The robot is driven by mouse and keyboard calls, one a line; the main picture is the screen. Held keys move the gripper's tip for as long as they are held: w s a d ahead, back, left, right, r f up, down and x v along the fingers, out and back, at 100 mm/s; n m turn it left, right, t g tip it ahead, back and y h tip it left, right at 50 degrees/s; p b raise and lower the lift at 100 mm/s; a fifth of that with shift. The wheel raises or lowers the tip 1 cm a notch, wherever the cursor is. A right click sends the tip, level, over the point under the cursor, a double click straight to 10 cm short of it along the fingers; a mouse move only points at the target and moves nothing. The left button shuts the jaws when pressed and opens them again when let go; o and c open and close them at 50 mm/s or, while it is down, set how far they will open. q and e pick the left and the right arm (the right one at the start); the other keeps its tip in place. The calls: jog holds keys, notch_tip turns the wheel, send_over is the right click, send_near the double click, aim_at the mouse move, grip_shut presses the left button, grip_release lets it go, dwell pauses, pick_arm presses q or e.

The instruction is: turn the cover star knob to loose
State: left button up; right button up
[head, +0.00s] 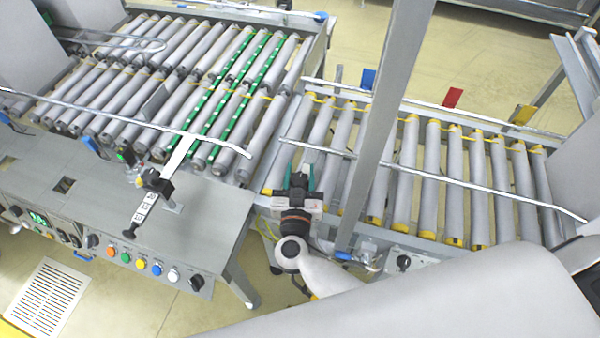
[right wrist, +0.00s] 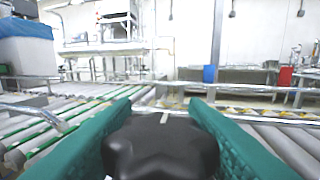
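The cover star knob (right wrist: 160,148), black and lobed, fills the lower middle of the right wrist view. A small pale mark shows at its far edge. My right gripper (head: 297,176) is at the near left end of the right-hand conveyor, its green fingers on either side of the knob. In the right wrist view the fingers of that gripper (right wrist: 160,122) meet the knob's left and right sides, with no clear gap, so it looks shut on it. In the head view the gripper mostly hides the knob. My left gripper is not in view.
Another black knob (head: 155,181) sits by a paper-size scale (head: 145,205) on the grey machine top. Metal guide rails (head: 440,172) cross the rollers (head: 432,150). A grey upright post (head: 385,110) stands right of the gripper. Coloured buttons (head: 141,264) line the machine's front.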

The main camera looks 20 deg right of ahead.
jog(key=shift+c, duration=0.5)
jog(key=shift+r+y+p, duration=0.2)
jog(key=shift+y+p, duration=0.1)
jog(key=shift+p, duration=0.3)
jog(key=n+t+y+p, duration=0.1)
jog(key=n+y+p, duration=0.1)
jog(key=y+p, duration=0.1)
jog(key=shift+a+n+y, duration=0.1)
jog(key=shift+n+y, duration=0.2)
jog(key=shift+n, duration=0.1)
jog(key=shift+a+f+n+y+p, duration=0.1)
jog(key=shift+n+y+p, duration=0.55)
jog(key=shift+y, duration=0.45)
jog(key=shift+a+f+n+y, duration=0.1)
jog(key=shift+n+y, duration=0.75)
jog(key=shift+y, duration=0.75)
jog(key=o, duration=1)
jog(key=shift+c, duration=0.2)
